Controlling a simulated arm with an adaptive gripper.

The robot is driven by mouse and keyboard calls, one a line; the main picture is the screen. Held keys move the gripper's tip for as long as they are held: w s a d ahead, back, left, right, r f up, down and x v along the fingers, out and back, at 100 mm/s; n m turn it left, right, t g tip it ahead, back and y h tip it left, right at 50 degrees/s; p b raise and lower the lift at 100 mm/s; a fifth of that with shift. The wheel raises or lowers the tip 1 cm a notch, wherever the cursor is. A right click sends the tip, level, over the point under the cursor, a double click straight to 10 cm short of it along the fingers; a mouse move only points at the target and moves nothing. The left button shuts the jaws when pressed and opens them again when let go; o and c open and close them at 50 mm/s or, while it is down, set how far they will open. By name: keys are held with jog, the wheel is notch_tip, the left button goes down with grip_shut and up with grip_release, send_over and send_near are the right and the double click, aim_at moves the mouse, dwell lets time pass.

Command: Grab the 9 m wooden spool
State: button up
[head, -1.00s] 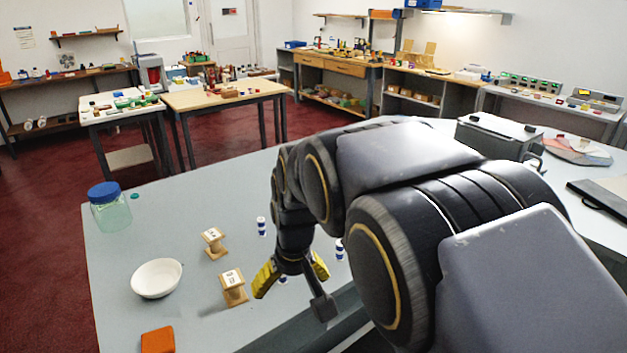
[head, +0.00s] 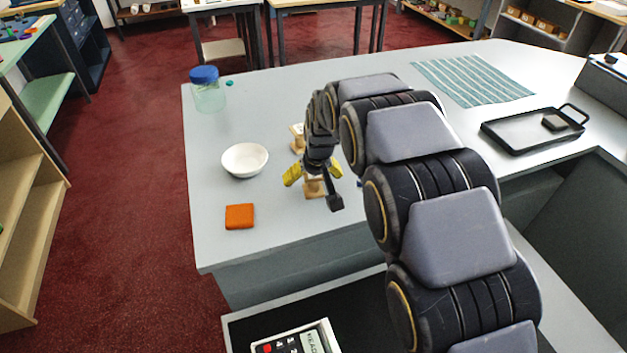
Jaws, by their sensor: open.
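Two wooden spools stand on the grey counter (head: 215,240), partly hidden by my arm and gripper. The nearer spool (head: 314,188) shows below and between my gripper's fingers. The farther spool (head: 297,138) shows only its left part behind my wrist. I cannot read a label on either, so I cannot tell which one is 9 m. My gripper (head: 313,172) points down with its yellow-tipped fingers spread apart, over or around the nearer spool. I cannot tell whether they touch it.
A white bowl (head: 245,160) and an orange block (head: 240,216) lie left of the spools. A blue-lidded jar (head: 207,90) stands at the far left corner. A black tray (head: 533,130) and a striped cloth (head: 470,80) lie to the right. The counter's left front is clear.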

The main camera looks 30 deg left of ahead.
jog(key=shift+w+a+f, duration=0.1)
jog(key=shift+w+f, duration=0.05)
jog(key=shift+f, duration=0.25)
jog(key=c, duration=1.2)
jog(key=shift+r, duration=0.1)
